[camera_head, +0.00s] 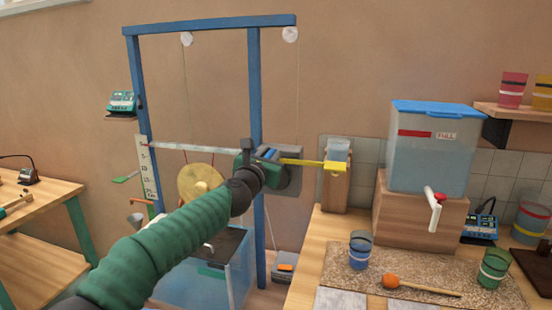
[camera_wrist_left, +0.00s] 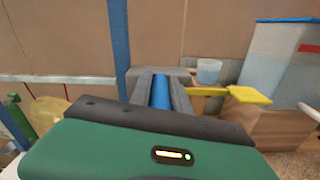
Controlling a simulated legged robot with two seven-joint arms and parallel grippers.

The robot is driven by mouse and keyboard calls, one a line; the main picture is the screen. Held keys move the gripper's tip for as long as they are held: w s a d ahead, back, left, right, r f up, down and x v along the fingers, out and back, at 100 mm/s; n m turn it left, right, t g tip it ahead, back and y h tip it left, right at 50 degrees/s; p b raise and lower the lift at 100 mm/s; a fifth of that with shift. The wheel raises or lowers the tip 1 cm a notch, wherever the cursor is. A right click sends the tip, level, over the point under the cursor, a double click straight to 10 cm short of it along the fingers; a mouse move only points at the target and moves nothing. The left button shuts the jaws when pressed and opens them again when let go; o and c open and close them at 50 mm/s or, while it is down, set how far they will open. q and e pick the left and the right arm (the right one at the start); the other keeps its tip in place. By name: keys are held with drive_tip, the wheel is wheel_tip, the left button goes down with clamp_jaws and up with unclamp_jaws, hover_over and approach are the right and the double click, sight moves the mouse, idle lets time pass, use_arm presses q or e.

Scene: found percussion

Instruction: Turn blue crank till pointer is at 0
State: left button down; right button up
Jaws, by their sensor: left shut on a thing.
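My left gripper (camera_head: 270,155) is at the blue frame's right post, shut on the blue crank (camera_wrist_left: 160,92). The crank's blue handle shows between the two dark fingers in the left wrist view; the gripper hides much of the rest in the head view. A long pale bar (camera_head: 195,148) runs left from behind the gripper, nearly level, with its left end near the top of a white scale (camera_head: 147,168) on the left post. The scale's figures are too small to read surely. My right gripper is not in view.
A gold gong (camera_head: 200,182) hangs below the bar, and a clear tank (camera_head: 225,265) stands under it. A yellow arm (camera_head: 312,163) sticks out right near a small cup (camera_head: 339,150). The wooden bench (camera_head: 310,255) holds a blue-lidded tank (camera_head: 430,150), cups and a mallet.

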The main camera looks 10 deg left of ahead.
use_arm(q)
drive_tip(key=shift+w+a+f, duration=0.1)
drive_tip(key=shift+a+f, duration=0.25)
drive_tip(key=c, duration=1.4)
unclamp_jaws()
drive_tip(key=shift+a, duration=0.1)
drive_tip(key=shift+o, duration=0.8)
drive_tip(key=shift+a, duration=0.2)
drive_tip(key=shift+d+r, duration=0.1)
drive_tip(key=shift+d, duration=0.2)
drive_tip(key=shift+s+d, duration=0.1)
drive_tip(key=shift+s, duration=0.1)
drive_tip(key=s+b, duration=1.1)
drive_tip(key=s, duration=0.5)
drive_tip(key=shift+s+a, duration=0.25)
drive_tip(key=shift+a, duration=0.15)
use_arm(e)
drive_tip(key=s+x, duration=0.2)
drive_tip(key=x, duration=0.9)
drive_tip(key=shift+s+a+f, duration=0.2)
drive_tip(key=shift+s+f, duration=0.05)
